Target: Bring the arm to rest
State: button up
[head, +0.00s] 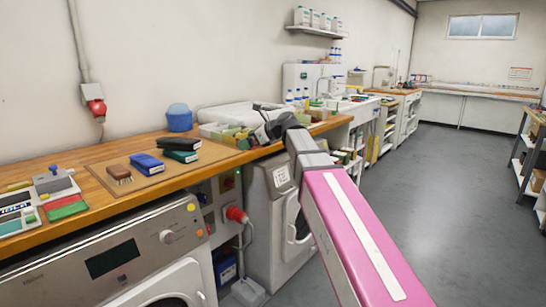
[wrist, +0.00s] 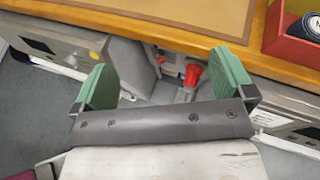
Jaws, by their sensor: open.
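My gripper (wrist: 163,78) is open in the wrist view, its two green fingers wide apart with nothing between them. Beyond them show the front edge of the wooden worktop (wrist: 150,18) and the space under it. In the head view my pink arm reaches from the lower right toward the worktop (head: 100,182). Its dark wrist end is over the front edge of the worktop, near the small bins. The fingers are small and hard to make out there.
A brown mat (head: 150,178) bears a brush (head: 118,174) and blue and dark green folded items. A blue tub (head: 179,117) stands behind. A red plug (head: 236,214) and front-loading machines (head: 125,260) are below. A red box (wrist: 293,38) is close on the right.

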jog(key=s+d+f+n+h, duration=0.25)
jog(key=d+f, duration=0.25)
jog(key=f, duration=0.4)
jog(key=s+d+f+n+g+h, duration=0.15)
jog(key=d+f+n, duration=0.25)
jog(key=f, duration=0.5)
jog(key=s+d+f+n+h, duration=0.25)
jog(key=d+f, duration=0.25)
jog(key=f, duration=0.4)
jog(key=s+d+f+n+g+h, duration=0.2)
jog(key=s+d+f+n+h, duration=0.3)
jog(key=s+d+f+n, duration=0.6)
notch_tip(320, 180, down, 6)
jog(key=s+d, duration=0.2)
jog(key=d, duration=0.1)
jog(key=shift+s+r, duration=0.15)
jog(key=shift+s, duration=0.05)
jog(key=shift+g+h, duration=0.25)
